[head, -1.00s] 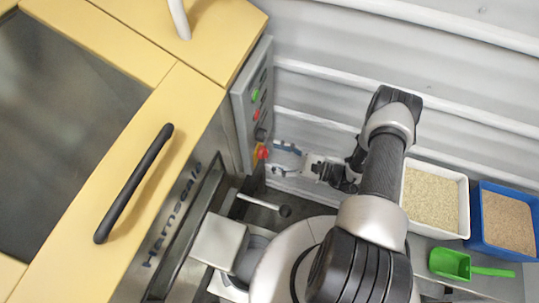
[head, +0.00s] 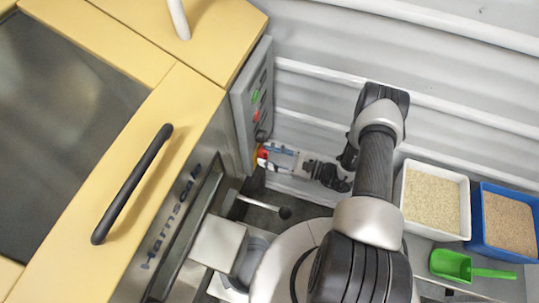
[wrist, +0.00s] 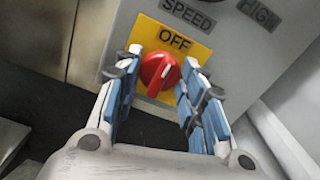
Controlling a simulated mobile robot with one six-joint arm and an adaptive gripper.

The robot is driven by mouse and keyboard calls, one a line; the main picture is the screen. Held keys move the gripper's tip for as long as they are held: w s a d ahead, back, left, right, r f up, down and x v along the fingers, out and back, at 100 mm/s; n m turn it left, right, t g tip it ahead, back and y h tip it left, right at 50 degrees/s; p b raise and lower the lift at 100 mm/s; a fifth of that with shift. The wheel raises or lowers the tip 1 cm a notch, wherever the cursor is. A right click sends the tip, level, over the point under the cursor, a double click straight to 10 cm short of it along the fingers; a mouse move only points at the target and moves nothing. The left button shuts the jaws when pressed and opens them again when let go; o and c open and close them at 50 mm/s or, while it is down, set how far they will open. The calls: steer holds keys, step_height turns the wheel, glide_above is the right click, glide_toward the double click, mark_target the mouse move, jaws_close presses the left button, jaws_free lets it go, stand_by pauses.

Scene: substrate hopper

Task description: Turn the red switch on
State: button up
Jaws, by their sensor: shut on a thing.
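The red switch (wrist: 158,74) is a round knob on a yellow plate (wrist: 197,50) on the side of the grey control box. "OFF" is printed on the plate just above the knob, and the knob's white mark tilts toward the upper right in the wrist view. My gripper (wrist: 160,84) is shut on the red switch, with one blue-padded finger on each side of it. In the head view the switch (head: 262,155) is partly hidden by my gripper (head: 268,157), which reaches it from the right.
The grey control box (head: 240,108) is fixed to the yellow machine (head: 150,45), with green and red buttons above the switch. A lever with a dark knob (head: 284,212) stands below. A white bin (head: 465,205), a blue bin (head: 482,243) and a green scoop (head: 450,264) are at the right.

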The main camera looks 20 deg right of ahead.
steer(key=c, duration=0.3)
steer(key=shift+m, duration=0.4)
steer(key=m+b, duration=0.3)
steer(key=m, duration=1.3)
steer(key=shift+m, duration=0.7)
steer(key=o, duration=1)
